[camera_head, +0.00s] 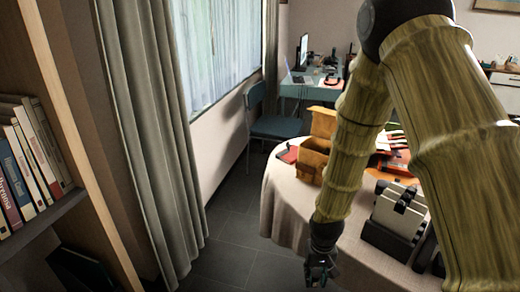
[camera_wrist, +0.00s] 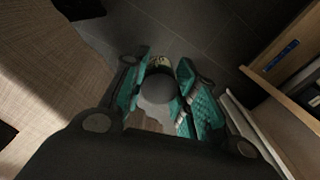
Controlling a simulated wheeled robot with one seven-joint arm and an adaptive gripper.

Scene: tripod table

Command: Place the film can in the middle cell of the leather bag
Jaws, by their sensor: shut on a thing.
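My gripper (camera_wrist: 159,95) is shut on the film can (camera_wrist: 157,88), a small dark grey cylinder with a patterned patch near its far edge, held between the teal finger pads in the wrist view. In the head view my gripper (camera_head: 319,268) hangs off the left front edge of the round table, and the can is too small and dark to make out there. The leather bag (camera_head: 312,162) is tan, stands open on the table with its lid raised, and is up and behind my gripper. Its inner cells are hidden from this angle.
The round table (camera_head: 285,205) has a pale cloth. A black-and-white case (camera_head: 400,212) stands right of my arm, with red and orange items (camera_head: 393,155) behind. A red item (camera_head: 289,154) lies left of the bag. A bookshelf (camera_head: 50,215) stands at left; the floor between is clear.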

